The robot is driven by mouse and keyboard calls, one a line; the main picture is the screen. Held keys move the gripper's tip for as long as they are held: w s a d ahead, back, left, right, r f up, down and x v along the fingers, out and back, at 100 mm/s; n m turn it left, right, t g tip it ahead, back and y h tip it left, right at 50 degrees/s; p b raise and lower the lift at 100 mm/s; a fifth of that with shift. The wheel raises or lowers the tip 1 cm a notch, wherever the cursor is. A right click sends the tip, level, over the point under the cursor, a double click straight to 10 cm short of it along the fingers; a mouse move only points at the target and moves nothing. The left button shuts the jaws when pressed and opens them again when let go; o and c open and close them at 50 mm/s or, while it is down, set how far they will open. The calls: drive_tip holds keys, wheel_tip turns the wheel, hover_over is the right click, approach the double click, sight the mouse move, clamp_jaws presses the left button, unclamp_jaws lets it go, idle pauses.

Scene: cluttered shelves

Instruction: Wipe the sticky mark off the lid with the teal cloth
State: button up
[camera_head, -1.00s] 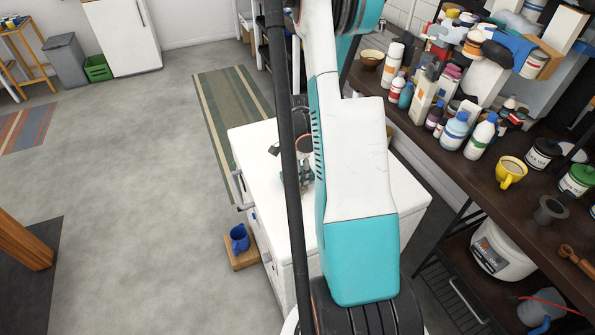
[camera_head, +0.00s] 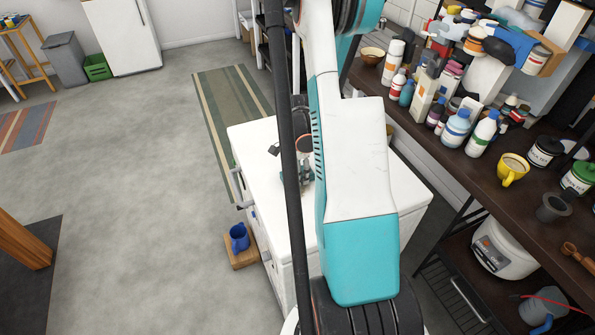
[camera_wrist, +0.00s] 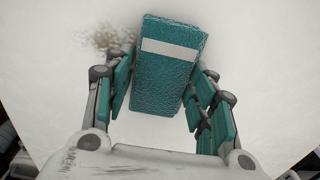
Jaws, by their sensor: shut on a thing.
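The teal cloth (camera_wrist: 165,85), a folded block with a pale stripe, is between the fingers of my gripper (camera_wrist: 161,88) in the wrist view. My gripper is shut on it, just over or against the white lid (camera_wrist: 55,75); I cannot tell whether the cloth touches. The sticky mark (camera_wrist: 112,38) is a brownish speckled smudge on the lid, beside the cloth's upper left corner. Part of it may be hidden by the cloth and left finger. In the camera_head view the lid tops a white chest (camera_head: 258,150); my arm hides most of the gripper, the cloth and the mark.
The floor further left is open.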

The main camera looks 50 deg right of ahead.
sight(311, 203)
drive_tip(key=shift+s+a, duration=0.1)
drive_tip(key=shift+s, duration=0.05)
drive_tip(key=shift+s+a+r, duration=0.1)
drive_tip(key=shift+s+a, duration=0.2)
drive_tip(key=shift+s, duration=0.25)
drive_tip(key=shift+s+a, duration=0.3)
drive_tip(key=shift+s, duration=0.2)
drive_tip(key=shift+s+a+b, duration=0.25)
drive_tip(key=shift+s+b, duration=0.05)
drive_tip(key=shift+s, duration=0.15)
drive_tip(key=shift+s+a+b, duration=0.2)
drive_tip(key=shift+s+b, duration=0.1)
drive_tip(key=shift+s, duration=0.15)
drive_tip(key=shift+s+a+b, duration=0.15)
drive_tip(key=shift+s+a, duration=0.25)
drive_tip(key=shift+s, duration=0.35)
drive_tip(key=shift+s+a+b, duration=0.15)
drive_tip(key=shift+s+a, duration=0.25)
drive_tip(key=shift+s, duration=0.3)
drive_tip(key=shift+s+a+b, duration=0.2)
drive_tip(key=shift+s+a, duration=0.15)
drive_tip(key=shift+s, duration=0.25)
drive_tip(key=shift+s+a+b, duration=0.2)
drive_tip(key=shift+s+a, duration=0.15)
drive_tip(key=shift+s, duration=0.2)
drive_tip(key=shift+w+d, duration=0.1)
